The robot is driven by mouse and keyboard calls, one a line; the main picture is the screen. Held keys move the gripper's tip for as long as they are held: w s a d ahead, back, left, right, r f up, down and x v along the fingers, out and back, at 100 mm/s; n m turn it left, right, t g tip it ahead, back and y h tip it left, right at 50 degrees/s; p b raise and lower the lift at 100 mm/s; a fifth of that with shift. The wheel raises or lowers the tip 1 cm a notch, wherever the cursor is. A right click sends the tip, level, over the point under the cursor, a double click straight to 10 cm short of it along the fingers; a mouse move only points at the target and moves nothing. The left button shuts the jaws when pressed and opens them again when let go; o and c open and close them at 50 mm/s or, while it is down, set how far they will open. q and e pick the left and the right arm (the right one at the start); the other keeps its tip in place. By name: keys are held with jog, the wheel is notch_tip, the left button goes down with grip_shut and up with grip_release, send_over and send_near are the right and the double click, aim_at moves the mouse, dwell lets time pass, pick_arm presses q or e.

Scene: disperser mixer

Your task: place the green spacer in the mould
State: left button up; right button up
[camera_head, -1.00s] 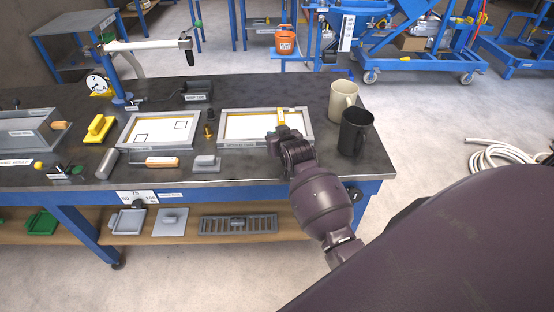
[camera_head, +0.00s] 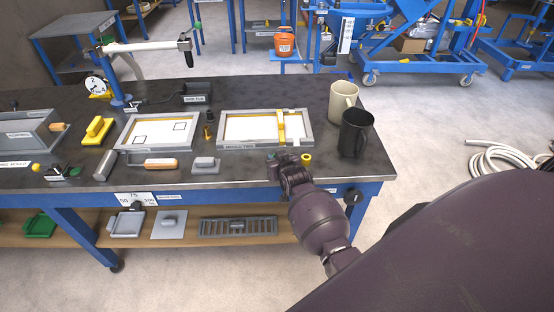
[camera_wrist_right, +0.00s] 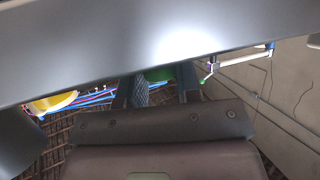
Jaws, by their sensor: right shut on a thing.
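My right gripper (camera_head: 280,157) is over the front part of the bench, just in front of the right-hand mould. In the right wrist view its fingers (camera_wrist_right: 162,88) are shut on a green piece, which looks like the green spacer (camera_wrist_right: 158,75); only a small part of it shows. The right-hand mould (camera_head: 308,132) is a grey rectangular frame with a white floor and a yellow bar (camera_head: 281,127) across its right part. A second framed mould (camera_head: 126,131) lies to its left, with small dark square outlines on its floor. My left gripper is out of view.
A yellow ring-like piece (camera_head: 307,158) lies right of my gripper. A grey float (camera_head: 206,165) and an orange-handled tool (camera_head: 161,164) lie along the front of the bench (camera_head: 235,174).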

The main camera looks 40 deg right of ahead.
jog(key=shift+f, duration=0.2)
jog(key=o, duration=0.9)
